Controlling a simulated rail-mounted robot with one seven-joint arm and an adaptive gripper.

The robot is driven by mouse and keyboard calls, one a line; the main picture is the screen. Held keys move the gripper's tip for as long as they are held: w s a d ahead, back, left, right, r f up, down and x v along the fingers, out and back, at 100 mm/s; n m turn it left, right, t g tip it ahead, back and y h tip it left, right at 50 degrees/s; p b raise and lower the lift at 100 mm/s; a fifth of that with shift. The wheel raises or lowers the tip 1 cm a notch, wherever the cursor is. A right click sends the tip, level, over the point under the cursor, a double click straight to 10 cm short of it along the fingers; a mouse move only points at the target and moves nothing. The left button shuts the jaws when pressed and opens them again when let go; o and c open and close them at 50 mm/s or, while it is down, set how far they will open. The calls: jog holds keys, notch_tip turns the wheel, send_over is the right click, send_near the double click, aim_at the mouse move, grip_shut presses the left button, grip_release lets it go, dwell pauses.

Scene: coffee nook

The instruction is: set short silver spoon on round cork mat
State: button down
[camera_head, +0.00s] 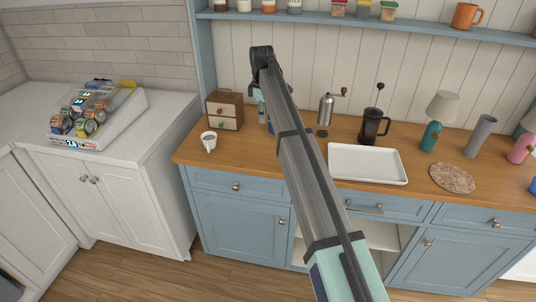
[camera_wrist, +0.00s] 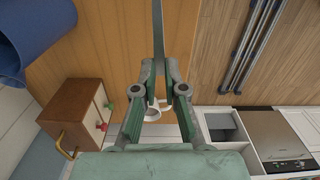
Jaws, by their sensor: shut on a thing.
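The round cork mat (camera_head: 453,178) lies flat on the right part of the wooden counter, with nothing on it. In the wrist view my gripper (camera_wrist: 160,72) is shut on a thin grey strip, seemingly the short silver spoon (camera_wrist: 158,30), which points up the picture from between the fingertips. The spoon's bowl cannot be made out. In the head view my arm hides the spoon and most of my gripper, which is by the wooden drawer box at the left of the counter, well away from the mat.
A white mug (camera_head: 208,140) and the drawer box (camera_head: 224,110) stand at the counter's left end. A white tray (camera_head: 367,163) lies between my arm and the mat. A grinder (camera_head: 325,115), French press (camera_head: 371,128) and lamp (camera_head: 435,120) stand behind. A shelf (camera_head: 400,27) runs above.

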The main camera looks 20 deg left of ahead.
aim_at(263, 158)
notch_tip(263, 158, down, 17)
jog(key=p, duration=0.4)
jog(key=shift+f, duration=0.1)
jog(key=c, duration=1.2)
grip_release()
jog(key=shift+c, duration=0.2)
jog(key=shift+f, duration=0.1)
notch_tip(263, 158, up, 16)
jog(key=b, duration=0.5)
jog(key=shift+a+b, duration=0.15)
jog(key=shift+b, duration=0.2)
jog(key=shift+o, duration=0.6)
jog(key=shift+r, duration=0.7)
